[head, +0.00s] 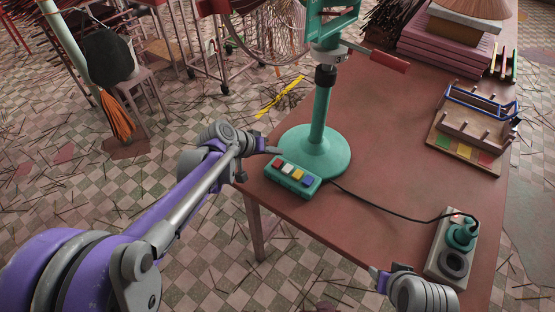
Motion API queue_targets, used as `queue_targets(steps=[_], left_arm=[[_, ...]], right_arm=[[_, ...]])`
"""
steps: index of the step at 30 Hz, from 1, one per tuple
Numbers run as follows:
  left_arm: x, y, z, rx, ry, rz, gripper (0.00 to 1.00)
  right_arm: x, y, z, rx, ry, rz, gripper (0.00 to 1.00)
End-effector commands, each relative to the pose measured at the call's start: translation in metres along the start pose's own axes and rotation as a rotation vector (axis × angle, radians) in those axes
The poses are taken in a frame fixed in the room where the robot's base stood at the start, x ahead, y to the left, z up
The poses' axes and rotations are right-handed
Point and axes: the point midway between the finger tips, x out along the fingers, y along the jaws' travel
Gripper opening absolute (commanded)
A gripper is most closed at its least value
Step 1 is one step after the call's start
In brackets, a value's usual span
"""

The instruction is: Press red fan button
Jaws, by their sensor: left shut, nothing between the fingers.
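A teal button box (293,178) lies on the near left edge of the red-brown table. Its buttons run in a row: red (277,162) at the left end, then white, yellow and blue. My left gripper (274,151) is shut and empty, just behind the red button's end of the box; whether it touches the box is unclear. The teal fan stand (316,152) rises right behind the box, its top cut off by the frame. Part of my right arm shows at the bottom right, but its fingers are not clearly seen.
A black cable runs from the stand's base across the table to a grey socket block (451,250) with a teal plug (462,235). A wooden rack (466,140) and pink stacked boxes (445,45) occupy the far right. The table's middle (400,150) is clear.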

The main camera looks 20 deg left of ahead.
Motion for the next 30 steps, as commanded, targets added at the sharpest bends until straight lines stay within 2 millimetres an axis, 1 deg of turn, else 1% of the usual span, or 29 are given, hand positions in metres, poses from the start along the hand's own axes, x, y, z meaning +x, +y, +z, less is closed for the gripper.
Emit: queue_targets(steps=[1, 8, 30], left_arm=[[-0.006, 0.005, -0.006, 0.001, 0.002, 0.000, 0.00], [-0.019, 0.014, -0.015, 0.000, 0.002, 0.000, 0.00], [-0.018, 0.013, -0.014, 0.000, 0.000, 0.000, 0.00]], right_arm=[[-0.006, 0.000, -0.006, 0.000, 0.005, 0.000, 0.50], [-0.017, 0.000, -0.017, 0.000, 0.014, 0.000, 0.50], [-0.016, 0.000, -0.016, 0.000, 0.013, 0.000, 0.50]])
